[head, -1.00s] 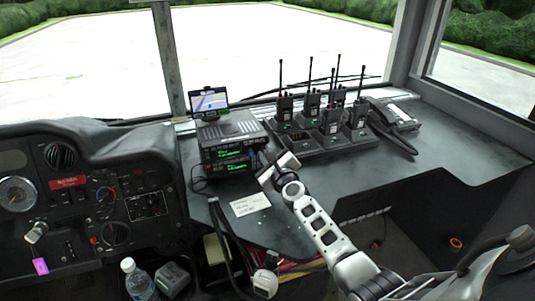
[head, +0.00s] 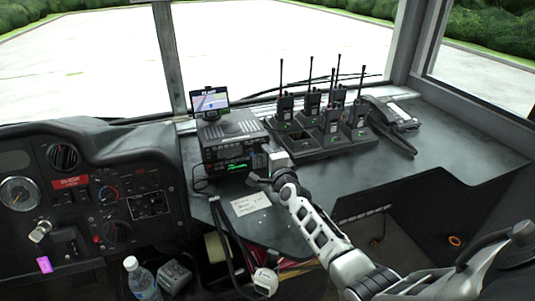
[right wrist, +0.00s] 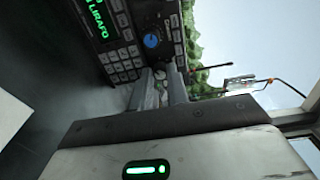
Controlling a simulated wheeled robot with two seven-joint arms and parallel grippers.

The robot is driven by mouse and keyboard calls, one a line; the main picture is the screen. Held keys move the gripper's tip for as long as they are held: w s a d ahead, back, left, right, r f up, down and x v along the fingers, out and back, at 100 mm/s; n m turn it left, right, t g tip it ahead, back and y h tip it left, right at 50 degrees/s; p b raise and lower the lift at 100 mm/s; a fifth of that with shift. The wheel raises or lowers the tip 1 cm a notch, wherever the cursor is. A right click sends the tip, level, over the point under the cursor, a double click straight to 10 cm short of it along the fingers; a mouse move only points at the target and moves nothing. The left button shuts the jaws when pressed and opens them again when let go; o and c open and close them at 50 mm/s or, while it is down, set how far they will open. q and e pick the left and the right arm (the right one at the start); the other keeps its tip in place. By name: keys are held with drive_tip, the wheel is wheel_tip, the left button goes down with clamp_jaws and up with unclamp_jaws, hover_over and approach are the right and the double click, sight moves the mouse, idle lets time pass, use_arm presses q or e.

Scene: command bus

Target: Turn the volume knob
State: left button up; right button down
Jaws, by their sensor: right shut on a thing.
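Two stacked radio units (head: 226,141) with green displays stand on the dash, left of the handheld radios. My right gripper (head: 262,168) is at the right end of their front face. In the right wrist view, a blue knob (right wrist: 152,40) shows on the radio face, just beyond the fingertips. My right gripper (right wrist: 160,76) is shut on a small greyish part, which I take to be the volume knob; the fingers mostly hide it. My left gripper is not in view.
Several handheld radios (head: 331,120) sit in chargers to the right, beside a telephone handset (head: 392,135). A paper note (head: 250,204) lies in front. A bottle (head: 139,279) stands below.

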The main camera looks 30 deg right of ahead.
drive_tip(key=shift+n, duration=1.1)
drive_tip(key=c, duration=1.6)
unclamp_jaws()
drive_tip(key=shift+s, duration=0.15)
drive_tip(key=p+v, duration=0.1)
drive_tip(key=v, duration=1.4)
drive_tip(key=shift+s+a+r+p, duration=0.1)
drive_tip(key=shift+s+a+p, duration=0.1)
drive_tip(key=shift+s+p, duration=0.2)
drive_tip(key=shift+w, duration=0.1)
